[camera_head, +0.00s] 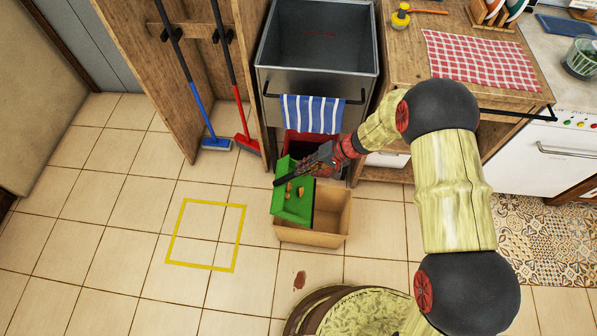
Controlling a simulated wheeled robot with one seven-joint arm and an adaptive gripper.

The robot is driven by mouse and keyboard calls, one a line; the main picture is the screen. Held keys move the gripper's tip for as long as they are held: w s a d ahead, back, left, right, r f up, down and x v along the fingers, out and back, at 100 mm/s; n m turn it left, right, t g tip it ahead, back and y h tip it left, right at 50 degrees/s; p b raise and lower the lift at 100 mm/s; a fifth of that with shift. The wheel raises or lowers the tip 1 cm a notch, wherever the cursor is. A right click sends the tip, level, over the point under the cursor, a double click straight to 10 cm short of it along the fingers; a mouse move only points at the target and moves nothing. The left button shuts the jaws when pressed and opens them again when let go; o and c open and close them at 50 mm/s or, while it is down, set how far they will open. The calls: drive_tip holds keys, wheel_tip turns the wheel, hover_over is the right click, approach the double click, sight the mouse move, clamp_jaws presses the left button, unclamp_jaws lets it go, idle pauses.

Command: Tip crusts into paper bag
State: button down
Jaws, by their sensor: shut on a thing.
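My gripper (309,168) is shut on a green tray-like thing (293,212) at its upper edge. The green thing is over the left part of the open brown paper bag (313,236), which stands on the tiled floor. It looks tilted, though the exact angle is hard to tell from above. Small brown crusts (301,191) lie on its surface. The green thing hides part of the bag's opening and inside. The visible right part of the bag's inside looks empty. The fingertips are small and partly hidden at the green edge.
Behind the bag is a dark sink unit (318,85) with a blue-striped towel (312,113) on its rail. A blue broom (214,143) and a red broom (246,146) stand at the left. A yellow square outline (239,240) marks clear floor. A reddish-brown spot (299,281) lies in front.

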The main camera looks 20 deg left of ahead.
drive_tip(key=w+d+y+b, duration=0.2)
drive_tip(key=d+y, duration=0.1)
drive_tip(key=d, duration=0.7)
drive_tip(key=shift+w+r+g+y+b, duration=0.2)
drive_tip(key=shift+w+g+y+b, duration=0.1)
drive_tip(key=shift+g+y, duration=0.1)
drive_tip(key=shift+r, duration=0.1)
idle(1.1)
